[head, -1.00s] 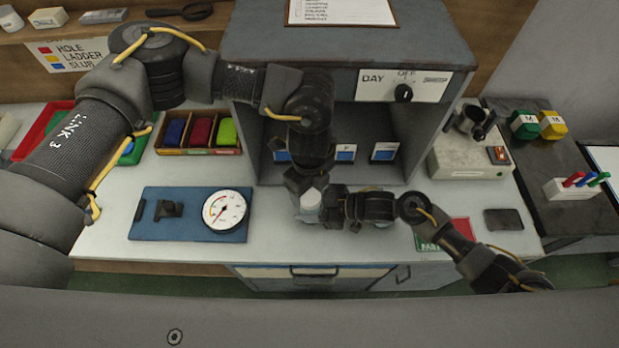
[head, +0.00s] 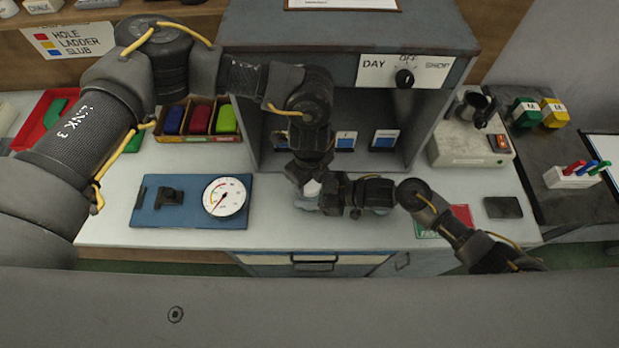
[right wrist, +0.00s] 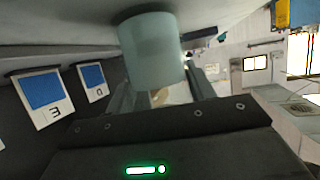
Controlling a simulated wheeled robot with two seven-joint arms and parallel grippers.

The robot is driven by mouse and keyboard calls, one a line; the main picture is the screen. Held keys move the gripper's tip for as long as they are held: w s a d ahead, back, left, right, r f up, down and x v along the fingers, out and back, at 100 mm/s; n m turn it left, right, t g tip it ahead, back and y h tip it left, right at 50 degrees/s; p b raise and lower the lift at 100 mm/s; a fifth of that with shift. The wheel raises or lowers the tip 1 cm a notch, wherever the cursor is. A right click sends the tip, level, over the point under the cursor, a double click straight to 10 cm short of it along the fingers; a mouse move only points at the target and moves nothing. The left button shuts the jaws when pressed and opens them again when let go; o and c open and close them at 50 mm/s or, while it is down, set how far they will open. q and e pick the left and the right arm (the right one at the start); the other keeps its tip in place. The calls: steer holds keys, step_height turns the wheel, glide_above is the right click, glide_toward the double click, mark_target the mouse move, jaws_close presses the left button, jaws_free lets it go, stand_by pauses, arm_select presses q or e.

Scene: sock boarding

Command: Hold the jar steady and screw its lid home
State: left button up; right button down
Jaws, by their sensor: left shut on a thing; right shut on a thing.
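The pale jar (head: 311,188) stands on the light bench in front of the grey cabinet, mostly hidden by my grippers in the head view. My left gripper (head: 308,178) points down over the top of the jar and is shut. My right gripper (head: 328,197) reaches in from the right at the jar's side and is shut on it; its fingers also show in the right wrist view (right wrist: 160,92). I cannot make out the lid or how it sits.
A blue board (head: 155,217) with a dial gauge (head: 226,197) lies to the left. A box of coloured blocks (head: 200,137) stands behind it. The grey cabinet (head: 250,60) rises behind the jar. A red-and-green card (head: 462,215) and a dark pad (head: 503,207) lie right.

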arm_select(q)
steer(key=m, duration=0.3)
steer(key=o, duration=0.9)
steer(key=shift+o, duration=0.9)
steer(key=shift+d, duration=0.1)
arm_select(e)
steer(key=shift+s, duration=0.1)
arm_select(q)
steer(key=shift+r, duration=0.1)
arm_select(e)
steer(key=shift+a, duration=0.1)
